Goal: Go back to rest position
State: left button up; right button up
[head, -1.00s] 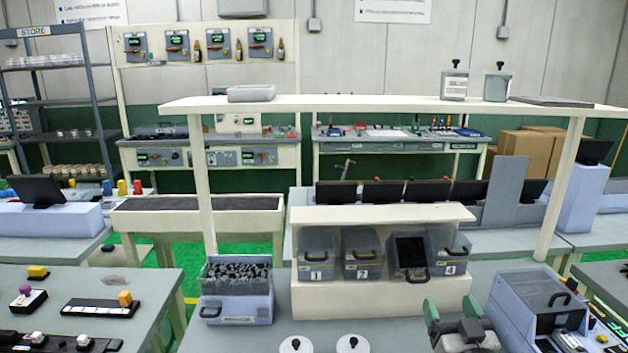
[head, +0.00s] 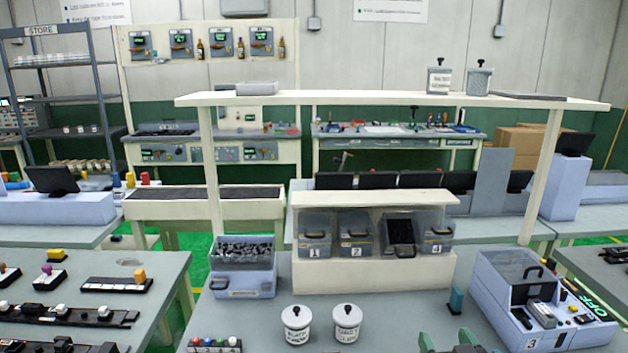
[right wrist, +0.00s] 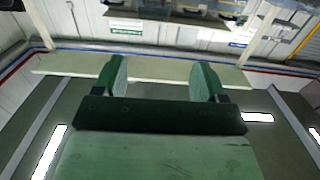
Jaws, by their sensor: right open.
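My right gripper (head: 455,342) shows only partly at the bottom edge of the head view, over the near side of the bench. In the right wrist view its two green fingers (right wrist: 162,78) stand wide apart with nothing between them. Its fingers point toward a pale shelf board in that view. My left gripper is in neither view.
A blue bin of dark clips (head: 243,283) stands left of the shelf with numbered bins (head: 372,273). Two lidded white jars (head: 322,325), a small teal block (head: 455,301) and a blue machine with a clear cover (head: 508,305) stand on the bench.

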jog(key=s+a+f+g, duration=0.1)
jog(key=s+f+g, duration=0.4)
jog(key=s, duration=0.5)
jog(key=s+a+f+n+g, duration=0.1)
jog(key=s+f+g, duration=0.4)
jog(key=s, duration=0.5)
jog(key=s+a+f+g, duration=0.1)
jog(key=s+f+g, duration=0.35)
jog(key=s, duration=0.45)
notch_tip(320, 180, down, 32)
jog(key=g+b, duration=0.1)
jog(key=b, duration=0.5)
jog(key=s+d+f+b, duration=0.1)
jog(key=s+f+b, duration=0.1)
jog(key=s+f, duration=0.6)
jog(key=s+d+f+g+b, duration=0.1)
jog(key=s+f+b, duration=0.1)
jog(key=s+f, duration=0.7)
notch_tip(320, 180, down, 3)
jog(key=shift+d+f+n+h, duration=0.15)
jog(key=shift+d+n+h, duration=0.15)
jog(key=shift+n, duration=0.1)
